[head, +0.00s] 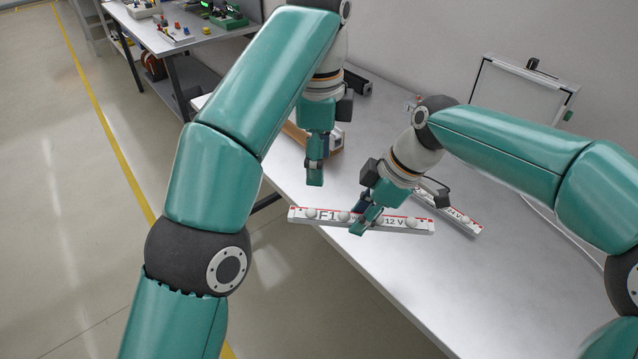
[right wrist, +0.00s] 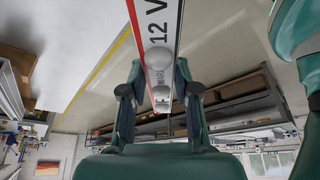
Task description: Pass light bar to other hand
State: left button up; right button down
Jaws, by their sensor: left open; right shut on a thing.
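A white light bar (head: 398,222) with several round lamps, red marks and "12 V" lettering is held by my right gripper (head: 362,226) near its middle. The bar lies roughly level across the head view, over the table's near edge. In the right wrist view the bar (right wrist: 157,38) runs between the two fingers of my right gripper (right wrist: 158,98). My left gripper (head: 315,178) is open and empty, pointing down, above and left of the bar and apart from it. A second light bar (head: 462,222) lies on the table behind my right gripper.
The grey table (head: 480,285) is clear at the front right. A white lightbox frame (head: 520,90) stands at the back right against the wall. A brown cardboard piece (head: 296,134) lies behind my left gripper. Another bench (head: 215,30) with small parts stands at the far left.

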aim_at(318, 211)
pick_arm(q)
jog(key=shift+f, duration=5.95)
jog(key=shift+w, duration=0.1)
grip_shut()
pick_arm(e)
jog(key=c, duration=0.8)
grip_release()
jog(key=shift+o, duration=0.2)
